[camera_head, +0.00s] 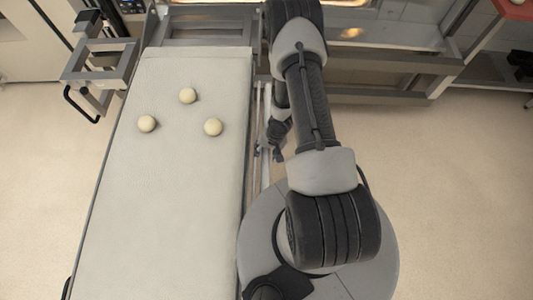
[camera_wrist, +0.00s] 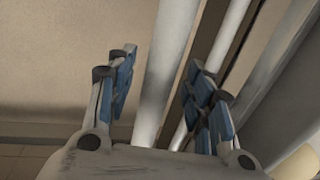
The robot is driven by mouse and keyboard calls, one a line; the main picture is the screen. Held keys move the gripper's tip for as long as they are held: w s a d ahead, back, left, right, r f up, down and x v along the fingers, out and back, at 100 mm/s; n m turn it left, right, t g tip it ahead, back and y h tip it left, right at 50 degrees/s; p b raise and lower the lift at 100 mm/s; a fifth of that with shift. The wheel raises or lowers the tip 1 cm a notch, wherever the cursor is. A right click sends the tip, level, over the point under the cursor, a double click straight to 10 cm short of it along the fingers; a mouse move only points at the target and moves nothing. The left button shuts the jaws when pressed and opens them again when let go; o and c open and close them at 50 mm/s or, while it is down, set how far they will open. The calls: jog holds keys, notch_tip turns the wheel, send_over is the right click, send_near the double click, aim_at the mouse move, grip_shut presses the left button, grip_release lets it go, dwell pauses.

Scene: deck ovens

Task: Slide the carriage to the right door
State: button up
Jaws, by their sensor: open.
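The carriage (camera_head: 165,210) is a long pale loader bed with a light cloth top, left of my arm. Its far end stands close to the oven front (camera_head: 385,38) at the top of the head view. My gripper (camera_head: 271,153) is low beside the carriage's right edge, close to pale rails, partly hidden by my arm. In the wrist view my gripper (camera_wrist: 163,65) is open, and a pale tube (camera_wrist: 166,60) runs through the gap between its fingers in the picture. I cannot tell whether they touch it. A lit oven opening is cut off at the top edge; which door is the right one is unclear.
Three dough balls (camera_head: 188,95) lie on the carriage's far half. A grey metal frame with a black handle (camera_head: 80,104) is at its left. Shelving (camera_head: 490,72) stands at the far right. Beige floor (camera_head: 455,190) is open on the right.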

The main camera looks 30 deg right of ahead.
jog(key=shift+f, duration=0.1)
jog(key=shift+c, duration=0.4)
grip_shut()
dwell(0.3)
